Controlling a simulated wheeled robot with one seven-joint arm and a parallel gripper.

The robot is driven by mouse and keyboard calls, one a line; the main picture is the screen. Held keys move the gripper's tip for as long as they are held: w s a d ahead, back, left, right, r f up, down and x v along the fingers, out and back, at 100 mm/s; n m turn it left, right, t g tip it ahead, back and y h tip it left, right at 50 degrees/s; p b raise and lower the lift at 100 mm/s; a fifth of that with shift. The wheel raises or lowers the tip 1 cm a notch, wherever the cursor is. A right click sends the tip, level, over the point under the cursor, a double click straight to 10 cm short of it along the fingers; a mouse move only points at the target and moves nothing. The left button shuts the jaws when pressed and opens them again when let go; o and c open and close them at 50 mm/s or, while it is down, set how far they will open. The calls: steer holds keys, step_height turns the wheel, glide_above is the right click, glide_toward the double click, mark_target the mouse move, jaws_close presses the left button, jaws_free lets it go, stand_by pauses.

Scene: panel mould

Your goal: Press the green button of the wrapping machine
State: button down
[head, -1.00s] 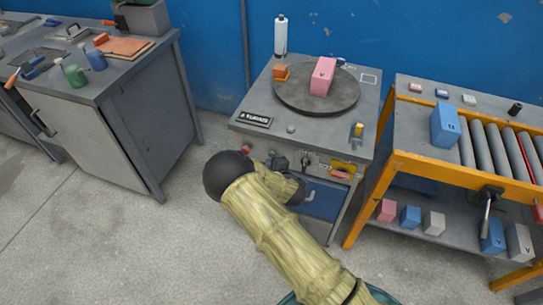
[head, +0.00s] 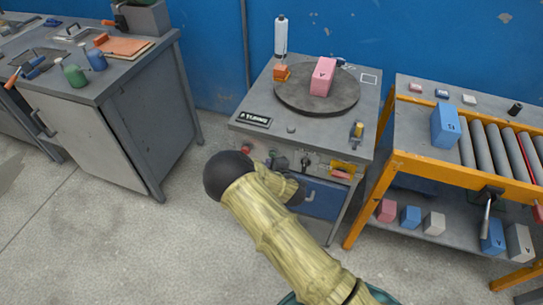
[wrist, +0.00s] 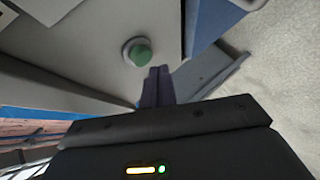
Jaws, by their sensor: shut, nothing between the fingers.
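The wrapping machine (head: 254,105) stands at the middle in the head view, with a round turntable on top and controls along its front. The green button (wrist: 138,52) shows clearly in the wrist view, round in a grey collar on a grey panel. My gripper (wrist: 159,70) is shut and empty. Its fingertips show just below and right of the button in the wrist view, and look apart from it. In the head view my arm hides the fingertips and part of the machine's front.
A pink box (head: 322,76) stands on the turntable (head: 301,101). A red button (head: 246,149) and a black knob (head: 305,163) share the front. An orange-framed roller conveyor (head: 398,160) stands close on the right; a grey workbench (head: 104,85) is at left. Floor between bench and machine is clear.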

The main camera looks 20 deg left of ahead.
steer(key=shift+w, duration=0.4)
